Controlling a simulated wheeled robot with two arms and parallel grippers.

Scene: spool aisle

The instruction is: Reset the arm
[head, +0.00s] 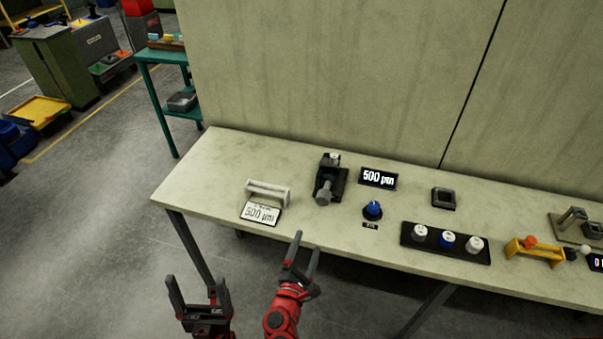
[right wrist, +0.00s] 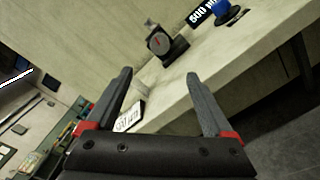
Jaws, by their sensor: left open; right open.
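My left gripper (head: 199,304) is at the bottom of the head view, low over the floor in front of the table. Its fingers are apart and nothing is between them. My right gripper (head: 304,262) is to its right, by the table's front edge, with its red arm below it. Its two fingers also show apart and empty in the right wrist view (right wrist: 158,98). Both grippers are clear of the objects on the table.
A long pale table (head: 200,180) stands against a panel wall. On it are a white label card (head: 261,213), a light bracket (head: 268,190), a dark device (head: 328,182), a display (head: 378,178), a blue knob (head: 373,209) and a black spool tray (head: 445,255). Floor at left is open.

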